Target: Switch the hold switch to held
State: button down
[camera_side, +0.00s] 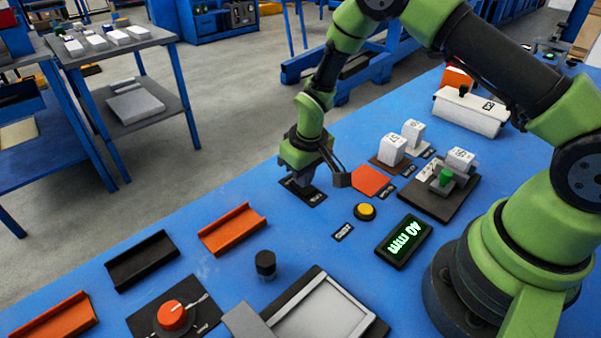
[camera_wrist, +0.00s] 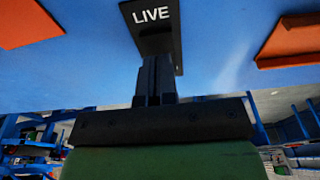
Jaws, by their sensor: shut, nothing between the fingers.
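A black switch plate (camera_side: 314,198) lies on the blue table, right under my gripper. In the wrist view the same plate (camera_wrist: 176,46) shows the word LIVE at its near-top end. My gripper (camera_side: 303,184) points down at the plate with its fingers shut and nothing between them. In the wrist view the shut fingers (camera_wrist: 157,72) cover the middle of the plate. The switch's lever and the plate's other end are hidden behind my fingers, so I cannot tell the lever's position or whether the fingers touch it.
An orange hexagon (camera_side: 371,181) and a yellow button (camera_side: 365,211) are right of the plate. White numbered blocks (camera_side: 392,149) stand behind. An orange channel (camera_side: 232,229), a black knob (camera_side: 265,263) and a red dial (camera_side: 172,315) are nearer the front.

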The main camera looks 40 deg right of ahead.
aim_at(309, 190)
jog(key=shift+r, duration=0.1)
notch_tip(309, 190, up, 14)
jog(key=s, duration=0.2)
dwell(0.4)
jog(key=shift+w, duration=0.1)
jog(key=shift+w+f, duration=0.2)
jog(key=shift+w, duration=0.5)
jog(key=f, duration=0.4)
jog(key=w+f, duration=0.1)
jog(key=f, duration=0.4)
jog(key=w+f, duration=0.1)
jog(key=f, duration=0.4)
